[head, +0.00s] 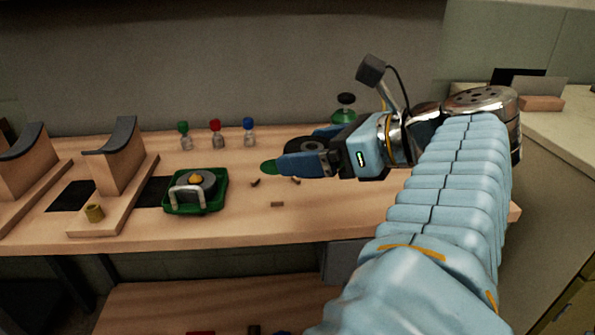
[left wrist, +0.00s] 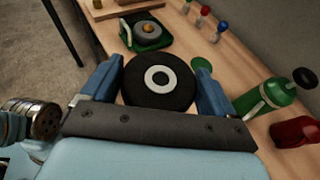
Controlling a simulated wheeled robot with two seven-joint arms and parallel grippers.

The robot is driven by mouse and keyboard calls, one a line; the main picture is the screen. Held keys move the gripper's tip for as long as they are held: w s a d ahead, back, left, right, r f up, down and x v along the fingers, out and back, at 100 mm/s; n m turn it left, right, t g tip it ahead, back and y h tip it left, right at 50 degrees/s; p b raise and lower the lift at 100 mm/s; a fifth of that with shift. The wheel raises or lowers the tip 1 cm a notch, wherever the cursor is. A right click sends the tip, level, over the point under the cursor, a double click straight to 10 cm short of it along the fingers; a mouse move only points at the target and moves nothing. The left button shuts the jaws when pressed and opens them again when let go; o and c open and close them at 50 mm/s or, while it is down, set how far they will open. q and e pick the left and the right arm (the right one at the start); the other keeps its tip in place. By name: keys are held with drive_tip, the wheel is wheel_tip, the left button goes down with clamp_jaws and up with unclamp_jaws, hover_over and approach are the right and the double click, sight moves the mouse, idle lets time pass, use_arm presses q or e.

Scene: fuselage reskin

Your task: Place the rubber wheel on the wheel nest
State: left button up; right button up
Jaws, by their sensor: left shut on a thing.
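The rubber wheel is a thick black disc with a pale hub ring, in the head view (head: 303,144) and the left wrist view (left wrist: 160,93). My left gripper (head: 298,150) is shut on it, with one blue finger on each side; in the left wrist view (left wrist: 158,70) the wheel fills the gap between the fingers. The wheel is held above the right part of the bench. A flat green round piece (head: 269,167), perhaps the wheel nest, lies on the bench just past the fingertips, partly hidden; it also shows in the left wrist view (left wrist: 202,64). My right gripper is out of view.
A green tray (head: 221,203) holds a grey round tool with a handle. Several small bottles (head: 216,133) line the back edge. A green bottle (head: 344,116) stands behind my gripper. Wooden cradles (head: 118,165) stand left. Small bits (head: 277,204) lie on the front of the bench.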

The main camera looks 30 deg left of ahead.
use_arm(q)
drive_tip(key=w+a+f, duration=0.4)
drive_tip(key=w+a, duration=0.1)
drive_tip(key=a, duration=0.3)
hover_over(277, 190)
drive_tip(key=d, duration=0.1)
drive_tip(key=f, duration=0.4)
drive_tip(key=shift+s, duration=0.3)
drive_tip(key=shift+w+a+f, duration=0.1)
drive_tip(key=shift+a+f, duration=0.05)
drive_tip(key=shift+f, duration=0.15)
drive_tip(key=f, duration=0.3)
drive_tip(key=shift+w+a+f, duration=0.15)
drive_tip(key=shift+w+a, duration=0.1)
drive_tip(key=shift+a, duration=0.1)
drive_tip(key=shift+f, duration=0.3)
